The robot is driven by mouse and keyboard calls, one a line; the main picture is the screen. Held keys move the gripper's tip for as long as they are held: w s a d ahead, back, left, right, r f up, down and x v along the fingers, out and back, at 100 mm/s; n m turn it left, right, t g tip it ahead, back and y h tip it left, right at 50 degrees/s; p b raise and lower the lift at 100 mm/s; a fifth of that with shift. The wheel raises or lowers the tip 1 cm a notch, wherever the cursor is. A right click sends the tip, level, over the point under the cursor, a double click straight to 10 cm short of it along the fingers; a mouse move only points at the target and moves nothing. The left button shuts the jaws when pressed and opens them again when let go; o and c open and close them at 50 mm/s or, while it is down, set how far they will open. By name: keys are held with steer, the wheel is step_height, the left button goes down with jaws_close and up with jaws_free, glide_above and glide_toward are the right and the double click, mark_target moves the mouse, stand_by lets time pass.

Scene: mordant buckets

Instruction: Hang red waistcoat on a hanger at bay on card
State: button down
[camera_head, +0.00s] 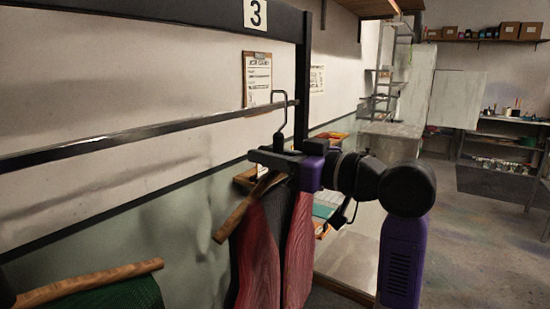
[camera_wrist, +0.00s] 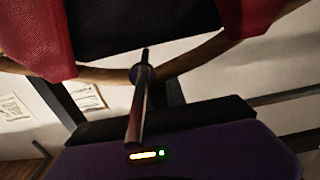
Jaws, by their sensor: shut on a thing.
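The red waistcoat (camera_head: 258,255) hangs from a wooden hanger (camera_head: 238,215). My gripper (camera_head: 272,160) is shut on the hanger near the base of its metal hook (camera_head: 284,100). The hook rises above the jaws beside the dark rail (camera_head: 150,133), near the upright post. I cannot tell whether it is over the rail or in front of it. The wrist view shows the hanger's wood (camera_wrist: 100,75), its metal stem (camera_wrist: 137,110) and red cloth (camera_wrist: 35,40). A card on a clipboard (camera_head: 257,80) is on the wall behind; its writing is too small to read.
A sign with the number 3 (camera_head: 255,14) is on the top beam. A dark green garment (camera_head: 110,297) on a wooden hanger (camera_head: 90,284) is at lower left. The rail between it and the waistcoat is bare. A bench with papers stands behind my gripper.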

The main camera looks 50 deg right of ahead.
steer(key=shift+w+a+f+b, duration=0.1)
steer(key=shift+w+f+b, duration=0.25)
steer(key=shift+w, duration=0.55)
steer(key=shift+w+f+b, duration=0.3)
steer(key=shift+w+b, duration=0.05)
steer(key=shift+w, duration=0.55)
steer(key=shift+w+a+f+b, duration=0.1)
steer(key=shift+w+f+b, duration=0.25)
steer(key=shift+w, duration=0.55)
steer(key=c, duration=1.3)
jaws_free()
steer(key=shift+s+d+b, duration=0.2)
steer(key=shift+s+b, duration=0.4)
steer(key=shift+s, duration=3.3)
